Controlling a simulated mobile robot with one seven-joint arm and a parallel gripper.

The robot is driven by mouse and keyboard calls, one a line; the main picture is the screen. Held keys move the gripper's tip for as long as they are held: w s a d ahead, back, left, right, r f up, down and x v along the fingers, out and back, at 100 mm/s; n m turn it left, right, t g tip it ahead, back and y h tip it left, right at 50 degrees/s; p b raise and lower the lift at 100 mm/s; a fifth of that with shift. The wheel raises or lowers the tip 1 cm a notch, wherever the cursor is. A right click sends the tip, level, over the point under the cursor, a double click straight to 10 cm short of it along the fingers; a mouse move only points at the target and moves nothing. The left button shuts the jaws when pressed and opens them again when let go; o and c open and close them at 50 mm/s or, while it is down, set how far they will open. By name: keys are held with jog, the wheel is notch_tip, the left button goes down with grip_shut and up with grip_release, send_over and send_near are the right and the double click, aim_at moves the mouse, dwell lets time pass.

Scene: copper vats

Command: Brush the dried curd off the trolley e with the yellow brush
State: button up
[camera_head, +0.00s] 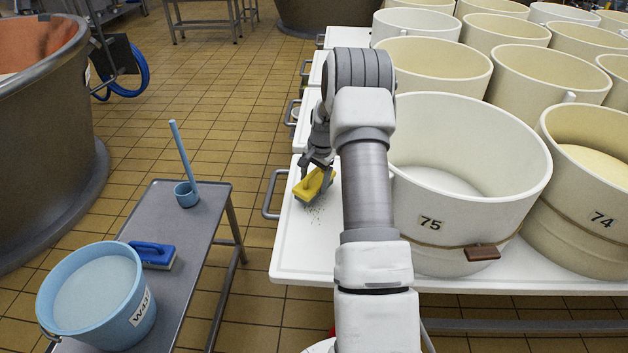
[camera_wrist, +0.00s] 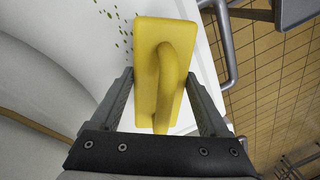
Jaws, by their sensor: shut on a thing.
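The yellow brush (camera_head: 313,185) is in my gripper (camera_head: 317,168), bristles down on the white top of the nearest trolley (camera_head: 300,262), near its left edge. The wrist view shows the yellow brush (camera_wrist: 160,62) from above, its handle between the two fingers of my gripper (camera_wrist: 165,98). Small greenish dried curd specks (camera_head: 314,207) lie on the trolley top just below the brush in the head view. The specks also show at the upper left of the wrist view (camera_wrist: 122,32). My arm hides part of the trolley top.
A white vat marked 75 (camera_head: 432,222) stands on the trolley, right of my arm, with vat 74 (camera_head: 590,210) beside it. A grey bench (camera_head: 190,235) at left holds a blue bucket (camera_head: 140,318), a blue brush (camera_head: 152,254) and a blue cup with a stick (camera_head: 187,195). A metal handle (camera_head: 268,197) juts from the trolley's left edge.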

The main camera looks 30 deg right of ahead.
aim_at(314, 190)
jog(key=shift+f+b, duration=0.6)
jog(key=shift+f, duration=0.5)
jog(key=shift+s+a+r+p, duration=0.1)
jog(key=shift+s+a+p, duration=0.1)
jog(key=shift+s+a, duration=0.35)
jog(key=shift+s+a+r+p, duration=0.15)
jog(key=shift+s+a, duration=0.2)
jog(key=shift+s, duration=0.35)
jog(key=shift+s+a+f+p, duration=0.1)
jog(key=shift+s+a, duration=0.7)
jog(key=shift+s, duration=0.25)
jog(key=shift+s+a+f+p, duration=0.1)
jog(key=shift+s+a, duration=0.75)
jog(key=shift+s, duration=0.25)
jog(key=shift+s+a+f+p, duration=0.1)
jog(key=shift+s+a, duration=0.7)
jog(key=shift+s, duration=0.25)
jog(key=shift+r, duration=0.15)
jog(key=shift+w+d, duration=0.95)
jog(key=shift+w, duration=0.25)
jog(key=shift+w+d, duration=0.65)
jog(key=shift+w, duration=0.25)
jog(key=shift+w+d, duration=0.65)
jog(key=shift+w, duration=0.2)
jog(key=shift+w+d+b, duration=0.2)
jog(key=shift+w+d, duration=0.4)
jog(key=shift+w, duration=0.15)
jog(key=shift+w+d+b, duration=0.2)
jog(key=shift+w+d, duration=0.35)
jog(key=shift+w, duration=0.2)
